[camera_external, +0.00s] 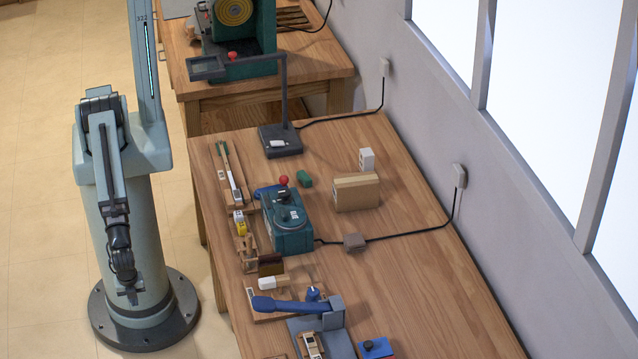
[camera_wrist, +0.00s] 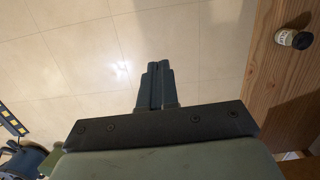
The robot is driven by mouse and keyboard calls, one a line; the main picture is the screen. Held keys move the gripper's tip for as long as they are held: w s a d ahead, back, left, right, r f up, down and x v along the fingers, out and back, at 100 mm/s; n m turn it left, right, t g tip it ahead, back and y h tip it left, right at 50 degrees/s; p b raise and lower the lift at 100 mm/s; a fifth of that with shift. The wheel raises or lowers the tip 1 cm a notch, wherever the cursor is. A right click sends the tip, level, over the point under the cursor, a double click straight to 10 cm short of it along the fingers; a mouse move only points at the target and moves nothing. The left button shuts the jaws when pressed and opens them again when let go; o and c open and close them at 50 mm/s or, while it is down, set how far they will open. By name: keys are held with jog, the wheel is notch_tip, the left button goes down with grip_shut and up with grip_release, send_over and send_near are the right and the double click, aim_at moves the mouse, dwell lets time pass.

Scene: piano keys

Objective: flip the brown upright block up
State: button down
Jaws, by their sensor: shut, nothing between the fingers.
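A dark brown block (camera_external: 271,264) stands near the table's front-left edge, among small wooden pieces; I take it for the brown upright block, but it is small in the picture. My gripper (camera_external: 127,288) hangs low beside my arm's column, over the floor and left of the table, well apart from the block. In the wrist view my gripper (camera_wrist: 157,68) has its two fingers together with nothing between them. The block does not show in the wrist view.
A teal machine with a red knob (camera_external: 288,222) stands behind the block. A blue-handled press (camera_external: 320,318) and a white piece (camera_external: 273,283) are in front. A cardboard box (camera_external: 356,192) sits farther right. A small bottle (camera_wrist: 290,38) shows on wood. The table's right front is clear.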

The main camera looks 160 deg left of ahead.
jog(key=w+a+r+n+t+y, duration=0.1)
jog(key=w+a+r+n+t, duration=0.15)
jog(key=w+a+r, duration=0.65)
jog(key=w+a+r+n+t, duration=0.2)
jog(key=w+a+r+n, duration=0.2)
jog(key=w+r, duration=0.5)
jog(key=s+a+r+n+t+y, duration=0.1)
jog(key=a+r+n, duration=0.4)
jog(key=a+r, duration=0.6)
jog(key=s+a+r+n+t+y, duration=0.1)
jog(key=a+r+n, duration=0.4)
jog(key=a+r, duration=0.6)
notch_tip(320, 180, up, 5)
jog(key=shift+s+a+r+t+y, duration=0.2)
jog(key=shift+t+y, duration=0.25)
jog(key=shift+y, duration=0.35)
jog(key=shift+w+a+f, duration=0.1)
jog(key=shift+f, duration=0.05)
send_near(270, 268)
jog(key=shift+a+f, duration=1.6)
jog(key=shift+a, duration=0.05)
